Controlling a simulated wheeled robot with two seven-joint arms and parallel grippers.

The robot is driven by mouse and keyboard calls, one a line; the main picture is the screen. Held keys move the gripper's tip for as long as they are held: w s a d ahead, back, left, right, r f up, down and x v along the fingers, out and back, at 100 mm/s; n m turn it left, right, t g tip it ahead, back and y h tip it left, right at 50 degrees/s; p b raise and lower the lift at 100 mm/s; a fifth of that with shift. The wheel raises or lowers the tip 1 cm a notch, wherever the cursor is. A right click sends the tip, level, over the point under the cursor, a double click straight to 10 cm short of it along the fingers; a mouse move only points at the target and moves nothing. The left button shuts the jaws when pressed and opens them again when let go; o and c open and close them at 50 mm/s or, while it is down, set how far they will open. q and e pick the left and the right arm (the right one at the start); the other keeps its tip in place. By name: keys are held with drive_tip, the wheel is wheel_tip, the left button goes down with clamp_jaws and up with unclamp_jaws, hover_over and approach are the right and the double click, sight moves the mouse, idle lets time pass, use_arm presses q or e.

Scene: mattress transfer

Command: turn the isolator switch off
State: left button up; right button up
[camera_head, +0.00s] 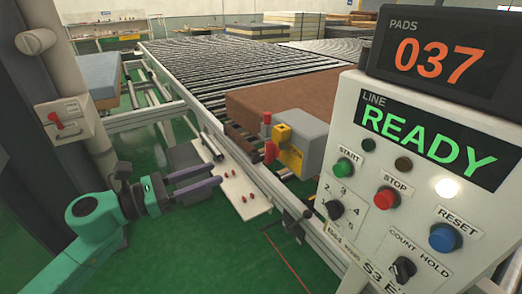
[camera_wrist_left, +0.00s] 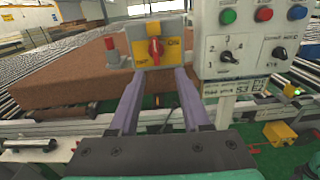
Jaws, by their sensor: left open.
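The isolator switch is a grey box (camera_head: 308,132) with a yellow front plate (camera_wrist_left: 141,56) and a red rotary handle (camera_wrist_left: 155,50). In the left wrist view the handle stands about upright, with the word ON at its right. In the head view the red handle (camera_head: 270,153) is seen from the side. My left gripper (camera_head: 217,178) is open and empty, its two purple fingers pointing toward the switch with a gap before it. In the left wrist view the left gripper (camera_wrist_left: 158,76) has its fingertips below the handle, one to each side. My right gripper is not in view.
The control panel (camera_head: 341,165), with buttons and knobs, stands right of the switch. A brown mattress (camera_head: 270,103) lies on the roller conveyor (camera_head: 220,62) behind it. A white box with a red lever (camera_head: 67,121) hangs on the left column. A white plate (camera_head: 232,187) is below the fingers.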

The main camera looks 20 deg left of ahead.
use_arm(q)
drive_tip(key=p, duration=0.1)
approach(265, 152)
drive_tip(key=p+x, duration=0.1)
drive_tip(key=x, duration=0.1)
drive_tip(key=p+x, duration=0.1)
drive_tip(key=x, duration=0.2)
drive_tip(key=p+x, duration=0.1)
drive_tip(key=x, duration=0.1)
drive_tip(key=shift+w+d+r, duration=0.1)
drive_tip(key=shift+w+r, duration=0.1)
drive_tip(key=shift+r, duration=0.1)
drive_tip(key=shift+w+d+f, duration=0.2)
drive_tip(key=shift+w+d, duration=0.15)
drive_tip(key=shift+d, duration=0.05)
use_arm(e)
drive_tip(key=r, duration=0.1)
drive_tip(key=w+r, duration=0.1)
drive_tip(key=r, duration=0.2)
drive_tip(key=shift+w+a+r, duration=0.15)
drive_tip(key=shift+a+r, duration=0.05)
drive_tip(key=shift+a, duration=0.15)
use_arm(q)
clamp_jaws()
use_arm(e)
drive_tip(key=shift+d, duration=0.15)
